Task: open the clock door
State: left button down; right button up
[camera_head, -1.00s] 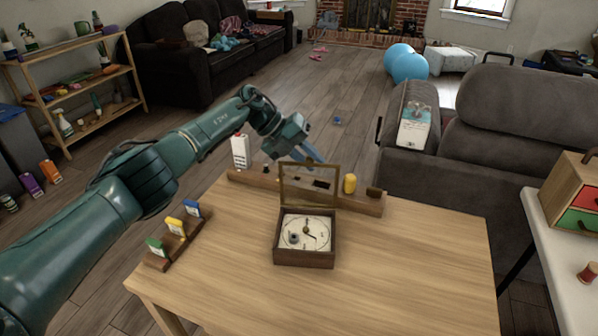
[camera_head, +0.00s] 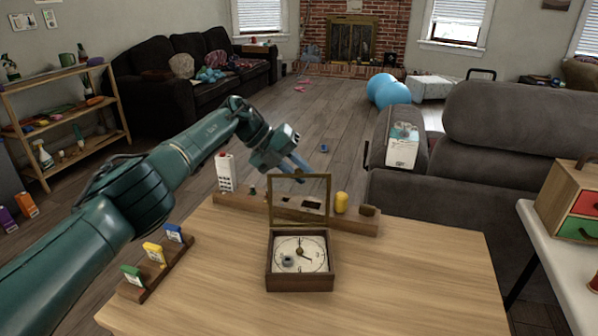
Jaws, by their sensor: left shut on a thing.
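The clock (camera_head: 300,283) is a small brown wooden box on the table, with a pale round dial (camera_head: 310,252) and dark hands facing up. A small dark round piece sits on the dial's left part. The clock door (camera_head: 328,205) is a wooden frame with a see-through pane. It stands raised, about upright, along the box's far edge. My left gripper (camera_head: 296,167) is beyond the door, its blue fingers at the door's top edge and shut on it; the exact contact is partly hidden. My right gripper is not in view.
A wooden rack (camera_head: 236,203) behind the clock holds a white box (camera_head: 225,172), a yellow piece (camera_head: 341,202) and small dark pieces. A strip with green, yellow and blue tags (camera_head: 155,253) lies at left. The table's front and right (camera_head: 420,285) are clear.

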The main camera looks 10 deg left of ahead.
pick_arm(q)
jog(key=shift+s+f, duration=0.1)
jog(key=shift+f, duration=0.4)
jog(key=c, duration=1.7)
grip_release()
jog(key=shift+c, duration=0.2)
jog(key=shift+o, duration=1.4)
jog(key=shift+d, duration=0.1)
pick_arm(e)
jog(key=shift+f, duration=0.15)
pick_arm(q)
jog(key=shift+o, duration=0.4)
jog(key=shift+r, duration=0.1)
pick_arm(e)
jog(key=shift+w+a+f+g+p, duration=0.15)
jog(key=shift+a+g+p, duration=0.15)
jog(key=shift+p, duration=0.3)
pick_arm(q)
jog(key=v, duration=1.3)
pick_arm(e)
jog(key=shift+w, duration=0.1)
pick_arm(q)
jog(key=shift+r, duration=0.1)
